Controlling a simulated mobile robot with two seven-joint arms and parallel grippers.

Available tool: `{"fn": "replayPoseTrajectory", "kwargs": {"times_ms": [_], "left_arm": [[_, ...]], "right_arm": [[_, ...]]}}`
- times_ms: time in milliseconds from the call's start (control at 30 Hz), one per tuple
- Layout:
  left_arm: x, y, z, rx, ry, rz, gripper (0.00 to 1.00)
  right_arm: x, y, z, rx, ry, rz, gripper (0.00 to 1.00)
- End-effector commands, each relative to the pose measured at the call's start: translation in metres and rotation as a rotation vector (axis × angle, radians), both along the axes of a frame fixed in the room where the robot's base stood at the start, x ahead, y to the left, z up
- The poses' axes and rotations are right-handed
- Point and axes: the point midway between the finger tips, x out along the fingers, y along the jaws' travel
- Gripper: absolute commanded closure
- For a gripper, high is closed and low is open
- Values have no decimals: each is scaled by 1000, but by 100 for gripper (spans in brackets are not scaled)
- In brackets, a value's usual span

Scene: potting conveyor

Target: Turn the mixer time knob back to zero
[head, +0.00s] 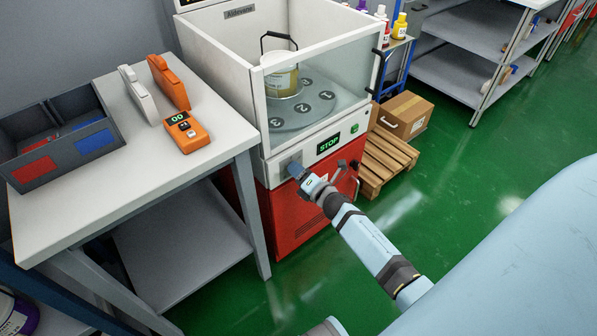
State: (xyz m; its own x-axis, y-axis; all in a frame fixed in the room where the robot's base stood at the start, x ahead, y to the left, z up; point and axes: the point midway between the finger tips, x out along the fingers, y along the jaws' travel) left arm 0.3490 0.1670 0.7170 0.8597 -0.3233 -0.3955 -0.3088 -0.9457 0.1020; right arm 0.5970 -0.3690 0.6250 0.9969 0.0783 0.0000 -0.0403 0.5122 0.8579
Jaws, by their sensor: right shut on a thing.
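The mixer (240,95) is a white cabinet with a clear front panel over a red base. A dark display (328,144) on its front reads STOP in green, with a green button (354,128) to its right. My right gripper (296,170) is at the left of this front strip, shut on the time knob. The knob and its markings are mostly hidden behind the gripper, so its setting cannot be read. A bucket (283,82) with a black handle stands inside on a numbered turntable (315,110). My left gripper is not in view.
A white table (150,175) on the left holds a grey two-part bin (70,158), an orange device (187,132) and two upright holders. The green floor (470,165) is open there.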

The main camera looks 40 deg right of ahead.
Motion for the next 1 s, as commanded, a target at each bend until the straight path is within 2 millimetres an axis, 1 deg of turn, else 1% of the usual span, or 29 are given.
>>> {"fn": "replayPoseTrajectory", "kwargs": {"times_ms": [167, 200, 267, 300, 567, 667, 767, 867, 1000], "left_arm": [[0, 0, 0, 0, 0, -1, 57], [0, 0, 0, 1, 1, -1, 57], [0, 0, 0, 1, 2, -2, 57], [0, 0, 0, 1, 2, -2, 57], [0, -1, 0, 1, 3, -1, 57], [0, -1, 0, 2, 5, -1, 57], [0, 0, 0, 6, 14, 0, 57], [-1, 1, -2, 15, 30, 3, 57], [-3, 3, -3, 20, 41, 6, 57]], "right_arm": [[0, 0, 0, -2, 1, 0, 85], [0, 0, -1, -2, 1, 0, 59], [0, 0, 0, -2, 1, -1, 45], [0, 0, 0, -2, 1, -1, 36], [0, 0, 0, 0, 0, 0, 36], [-5, -1, 0, 0, 1, 0, 36], [-18, -2, 0, 1, 2, 0, 36], [-38, -3, 0, 1, 3, -1, 36], [-72, -6, 0, 1, 4, -1, 36]]}}
